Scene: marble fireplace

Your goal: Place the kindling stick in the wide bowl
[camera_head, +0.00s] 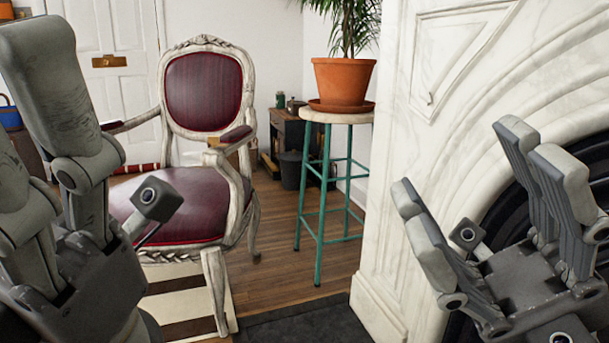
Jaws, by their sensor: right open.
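I cannot make out the kindling stick or the wide bowl in the head view. My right gripper (475,168) is at the lower right, in front of the marble fireplace. Its fingers stand apart and point upward, with nothing visible between them. My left gripper (65,130) fills the left edge, close to the camera and partly cut off. Its grey fingers point upward, but I cannot see the whole jaw or whether it is open.
A carved armchair (180,205) with dark red upholstery stands left of centre. A teal-legged stool (335,117) holds a potted plant (343,82). The marble fireplace surround (400,165) rises on the right. Wooden floor (275,255) lies open between chair and stool.

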